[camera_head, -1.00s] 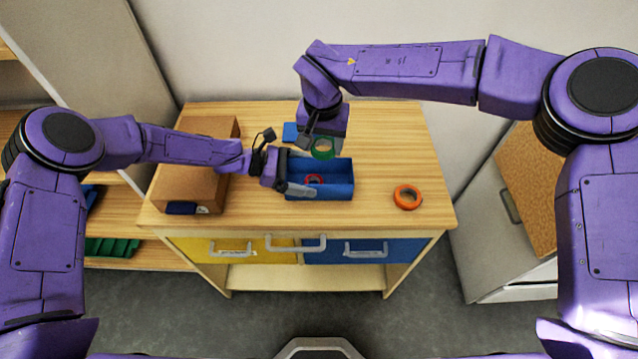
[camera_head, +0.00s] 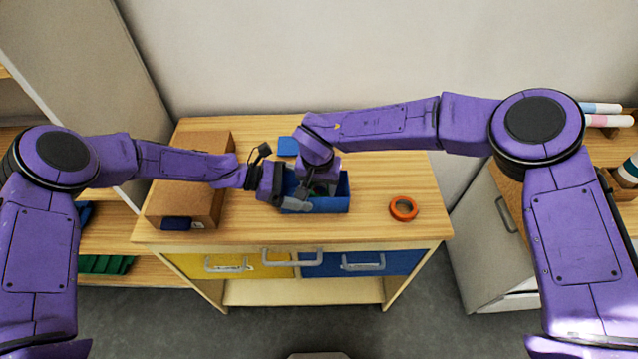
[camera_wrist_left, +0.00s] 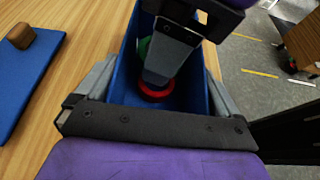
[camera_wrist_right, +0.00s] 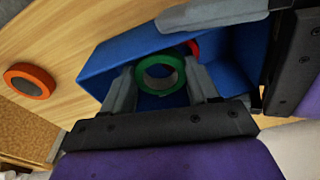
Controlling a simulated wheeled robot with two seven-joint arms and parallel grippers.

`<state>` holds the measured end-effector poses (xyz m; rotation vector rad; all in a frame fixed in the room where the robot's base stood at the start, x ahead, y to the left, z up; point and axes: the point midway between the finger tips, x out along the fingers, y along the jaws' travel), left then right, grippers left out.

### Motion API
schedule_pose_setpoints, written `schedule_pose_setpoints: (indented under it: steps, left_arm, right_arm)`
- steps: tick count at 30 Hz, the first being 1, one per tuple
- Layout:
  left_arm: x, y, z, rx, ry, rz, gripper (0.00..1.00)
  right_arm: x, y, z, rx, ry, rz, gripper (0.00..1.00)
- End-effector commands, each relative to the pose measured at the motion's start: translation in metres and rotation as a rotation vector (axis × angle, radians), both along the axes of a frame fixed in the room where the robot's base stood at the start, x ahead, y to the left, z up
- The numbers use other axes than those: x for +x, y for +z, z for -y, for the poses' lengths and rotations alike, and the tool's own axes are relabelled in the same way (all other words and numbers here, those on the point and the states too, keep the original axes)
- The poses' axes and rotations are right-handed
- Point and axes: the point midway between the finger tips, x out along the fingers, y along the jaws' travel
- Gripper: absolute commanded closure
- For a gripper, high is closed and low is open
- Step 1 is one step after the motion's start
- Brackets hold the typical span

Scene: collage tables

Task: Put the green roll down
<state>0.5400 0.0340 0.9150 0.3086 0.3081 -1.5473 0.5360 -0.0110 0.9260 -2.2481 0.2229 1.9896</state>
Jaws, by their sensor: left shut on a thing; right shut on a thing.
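The green roll (camera_wrist_right: 160,74) is between the fingers of my right gripper (camera_wrist_right: 164,86), which is shut on it inside the blue box. In the head view the roll is mostly hidden by my right gripper (camera_head: 318,190). The blue box (camera_head: 333,205) stands on the table; its wall also shows in the left wrist view (camera_wrist_left: 122,62). My left gripper (camera_wrist_left: 150,95) is shut on the box at its left end. A red roll (camera_wrist_left: 156,92) lies on the box floor, close to the green roll.
An orange roll (camera_head: 404,208) lies on the table (camera_head: 385,180) right of the box, with clear wood around it. A cardboard box (camera_head: 190,185) stands at the left, behind my left arm. A flat blue thing (camera_head: 287,146) lies at the back.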

Motion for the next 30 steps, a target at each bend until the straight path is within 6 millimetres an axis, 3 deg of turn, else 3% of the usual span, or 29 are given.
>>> schedule_pose_setpoints:
  steps: [6,7,9,20,23,30]
  left_arm:
    - [0.000,0.000,0.000,0.000,0.000,0.000,0.37]
    - [0.000,0.000,0.000,0.000,0.000,0.000,0.37]
    - [0.000,0.000,0.000,0.000,0.000,0.000,0.37]
    - [0.000,0.000,0.000,-0.001,0.000,0.000,0.37]
    - [0.000,0.000,0.000,0.000,0.000,0.000,0.37]
    - [0.000,0.000,0.000,0.000,0.000,0.000,0.37]
  right_arm:
    - [0.000,-0.006,0.000,0.000,0.001,0.001,0.70]
    - [0.000,-0.006,0.000,0.000,0.001,0.001,0.37]
    - [0.000,-0.006,0.000,0.000,0.001,0.001,0.15]
    - [0.001,0.000,0.000,0.000,0.000,0.002,0.15]
    - [0.000,0.018,0.000,0.000,0.000,0.004,0.15]
    - [-0.008,0.082,-0.002,0.000,-0.001,0.004,0.15]
